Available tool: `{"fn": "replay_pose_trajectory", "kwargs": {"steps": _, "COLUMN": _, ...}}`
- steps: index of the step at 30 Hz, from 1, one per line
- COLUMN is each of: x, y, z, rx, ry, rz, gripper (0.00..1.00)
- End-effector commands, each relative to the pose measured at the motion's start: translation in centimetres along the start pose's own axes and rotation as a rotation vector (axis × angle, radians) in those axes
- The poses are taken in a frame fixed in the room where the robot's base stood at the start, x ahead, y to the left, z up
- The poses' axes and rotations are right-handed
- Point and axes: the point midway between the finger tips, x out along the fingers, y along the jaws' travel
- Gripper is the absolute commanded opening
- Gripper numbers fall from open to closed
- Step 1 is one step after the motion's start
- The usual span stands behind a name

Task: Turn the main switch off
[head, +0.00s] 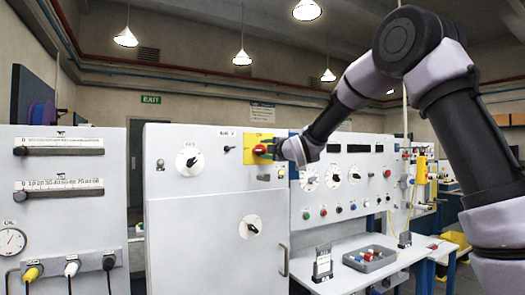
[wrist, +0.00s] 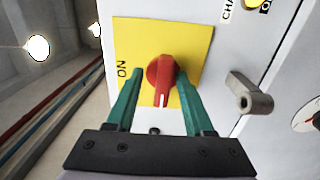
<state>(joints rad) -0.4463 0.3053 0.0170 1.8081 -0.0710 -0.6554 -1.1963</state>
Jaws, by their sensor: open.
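The main switch is a red rotary knob (wrist: 161,75) on a yellow plate (wrist: 188,41) marked ON, on the white cabinet front. In the head view the red knob (head: 260,150) shows at the left edge of my gripper, on the yellow plate (head: 252,138). My gripper (wrist: 157,85) is open in the wrist view, its two green fingers on either side of the knob. A white mark on the knob points toward the bottom of the wrist picture. I cannot tell whether the fingers touch the knob.
A grey handle (wrist: 248,93) sticks out to the right of the plate in the wrist view. The cabinet (head: 200,240) carries other dials, such as a black knob (head: 190,161).

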Motion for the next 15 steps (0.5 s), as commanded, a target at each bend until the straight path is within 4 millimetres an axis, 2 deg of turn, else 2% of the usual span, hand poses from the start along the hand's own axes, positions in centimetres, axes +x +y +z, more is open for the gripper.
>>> {"fn": "replay_pose_trajectory", "kwargs": {"steps": 9, "x": -4.8, "y": -0.3, "z": -0.1, "rx": 0.001, "ry": 0.002, "rz": -0.007, "gripper": 0.53}}
{"fn": "replay_pose_trajectory", "kwargs": {"steps": 15, "x": -6.5, "y": -0.4, "z": -0.2, "rx": 0.001, "ry": 0.003, "rz": -0.008, "gripper": 0.53}}
